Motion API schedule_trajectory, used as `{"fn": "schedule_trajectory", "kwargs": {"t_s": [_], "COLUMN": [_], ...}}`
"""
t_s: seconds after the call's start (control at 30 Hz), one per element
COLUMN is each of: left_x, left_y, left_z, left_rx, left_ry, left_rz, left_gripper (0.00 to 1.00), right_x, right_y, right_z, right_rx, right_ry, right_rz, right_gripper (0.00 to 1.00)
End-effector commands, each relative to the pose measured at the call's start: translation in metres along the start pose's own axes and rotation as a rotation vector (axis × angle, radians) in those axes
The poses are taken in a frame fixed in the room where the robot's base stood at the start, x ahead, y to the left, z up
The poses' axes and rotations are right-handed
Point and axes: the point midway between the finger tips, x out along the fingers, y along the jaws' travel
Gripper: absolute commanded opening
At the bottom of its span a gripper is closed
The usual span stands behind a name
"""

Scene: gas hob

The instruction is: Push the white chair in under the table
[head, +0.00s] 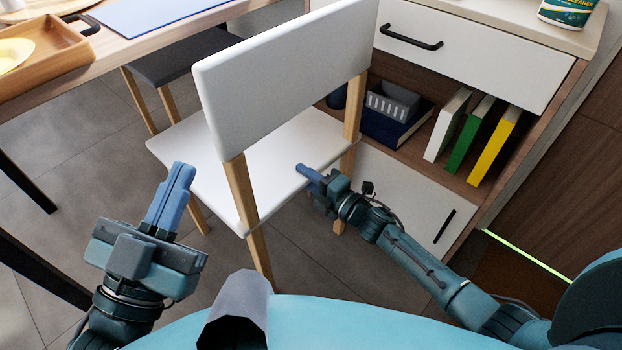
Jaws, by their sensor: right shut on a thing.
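The white chair (290,75) stands upright in the middle of the head view, with a white back and seat and light wooden legs. Its back is towards me and its seat extends away to the left. The table (120,52) is at the upper left, and the chair's seat shows in front of its edge. My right gripper (308,176) is shut on the rear edge of the white chair's seat, between the back posts. My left gripper (172,190) is shut and empty, with its fingers together, apart from the chair at its left.
A dark grey chair (182,57) stands behind the white chair by the table. A cabinet (470,50) with a drawer, books and a grey basket (392,103) is close on the right. A wooden tray (60,60) lies on the table. Grey floor is free at the left.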

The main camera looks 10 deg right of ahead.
Motion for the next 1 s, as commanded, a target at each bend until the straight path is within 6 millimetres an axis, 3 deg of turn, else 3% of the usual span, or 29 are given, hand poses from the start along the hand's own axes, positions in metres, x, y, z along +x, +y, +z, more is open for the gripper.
{"fn": "schedule_trajectory", "kwargs": {"t_s": [0.17, 1.0], "left_x": [0.0000, -0.0002], "left_y": [0.0000, 0.0003], "left_z": [0.0002, 0.0008], "left_rx": [0.000, -0.001], "left_ry": [-0.001, -0.003], "left_rz": [0.000, 0.000], "left_gripper": [0.00, 0.00], "right_x": [-0.0004, -0.0008], "right_y": [-0.0008, -0.0017], "right_z": [0.0001, 0.0002], "right_rx": [0.000, 0.000], "right_ry": [0.000, -0.001], "right_rz": [-0.002, -0.003], "right_gripper": [0.00, 0.00]}}
